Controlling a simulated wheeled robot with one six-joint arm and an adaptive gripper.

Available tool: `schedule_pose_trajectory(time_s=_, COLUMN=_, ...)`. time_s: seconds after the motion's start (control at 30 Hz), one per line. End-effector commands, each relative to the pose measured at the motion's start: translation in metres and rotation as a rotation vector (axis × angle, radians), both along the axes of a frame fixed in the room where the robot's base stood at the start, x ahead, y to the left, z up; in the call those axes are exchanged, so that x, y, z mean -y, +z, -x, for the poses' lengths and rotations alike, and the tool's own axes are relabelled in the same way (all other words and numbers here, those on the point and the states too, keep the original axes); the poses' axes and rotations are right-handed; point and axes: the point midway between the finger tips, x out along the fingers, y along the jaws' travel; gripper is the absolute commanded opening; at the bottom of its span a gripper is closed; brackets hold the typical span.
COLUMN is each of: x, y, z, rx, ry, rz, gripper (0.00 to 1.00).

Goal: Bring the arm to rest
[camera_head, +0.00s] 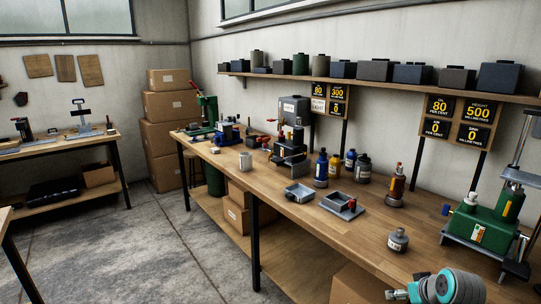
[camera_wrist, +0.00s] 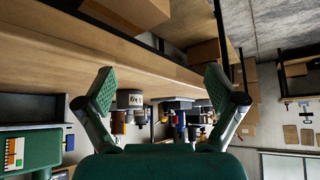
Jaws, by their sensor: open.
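My gripper (camera_wrist: 160,90) shows in the wrist view with its two green-padded fingers spread wide apart. Nothing is between the pads that I can see touching them. The wrist view is upside down, with the workbench top above the fingers and bottles and tools beyond them. In the head view, a teal and grey part of my arm (camera_head: 450,288) shows at the bottom right, in front of the bench's near edge. The fingers cannot be made out there.
Cardboard boxes (camera_head: 172,106) stand at the back. The floor (camera_head: 150,245) at left is clear.

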Motion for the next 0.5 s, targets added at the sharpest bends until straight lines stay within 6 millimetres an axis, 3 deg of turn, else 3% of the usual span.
schedule_pose_trajectory(time_s=0.03, x=-0.01, y=-0.02, z=0.009, rx=0.005, ry=-0.004, rz=-0.003, gripper=0.94)
schedule_pose_trajectory(time_s=0.2, x=-0.036, y=-0.071, z=0.039, rx=0.054, ry=-0.032, rz=-0.003, gripper=0.94)
schedule_pose_trajectory(time_s=0.5, x=-0.082, y=-0.139, z=0.111, rx=0.146, ry=-0.073, rz=0.002, gripper=0.94)
